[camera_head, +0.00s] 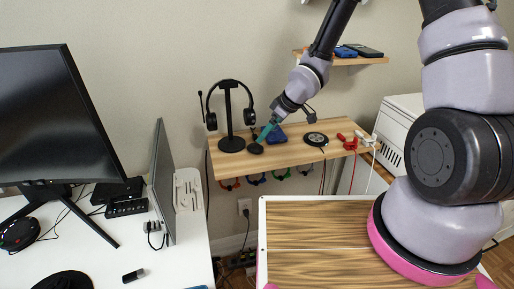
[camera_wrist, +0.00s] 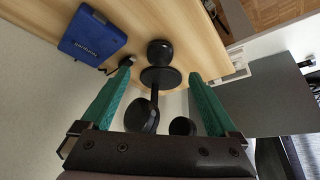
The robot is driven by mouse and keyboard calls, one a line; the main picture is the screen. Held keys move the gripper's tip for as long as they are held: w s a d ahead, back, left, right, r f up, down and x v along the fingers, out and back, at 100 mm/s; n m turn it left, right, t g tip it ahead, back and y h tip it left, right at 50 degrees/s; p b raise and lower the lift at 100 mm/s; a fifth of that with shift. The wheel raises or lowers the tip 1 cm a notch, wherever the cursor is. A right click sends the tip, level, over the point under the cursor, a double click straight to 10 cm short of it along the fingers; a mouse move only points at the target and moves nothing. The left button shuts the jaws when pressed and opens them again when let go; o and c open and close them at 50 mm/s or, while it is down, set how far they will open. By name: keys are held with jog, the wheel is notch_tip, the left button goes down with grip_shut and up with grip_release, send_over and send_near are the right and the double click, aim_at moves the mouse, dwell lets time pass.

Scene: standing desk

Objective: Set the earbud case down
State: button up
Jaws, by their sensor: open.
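A small rounded black item (camera_head: 255,148), which I take for the earbud case, rests on the wooden shelf (camera_head: 300,155) just right of the headphone stand. It also shows in the wrist view (camera_wrist: 160,51), beyond the fingertips. My gripper (camera_head: 265,133) is over the shelf with its teal fingers pointing down and left towards this item. In the wrist view the two fingers (camera_wrist: 160,74) are spread wide with nothing held between them. Exact contact between fingertips and item cannot be told.
The black headphone stand (camera_head: 229,120) with headphones is close on the left. A blue case (camera_wrist: 93,36) lies near the wall. The shelf's front middle looks clear.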

aim_at(256, 146)
jog(key=x, duration=0.8)
jog(key=shift+f, duration=0.1)
grip_shut()
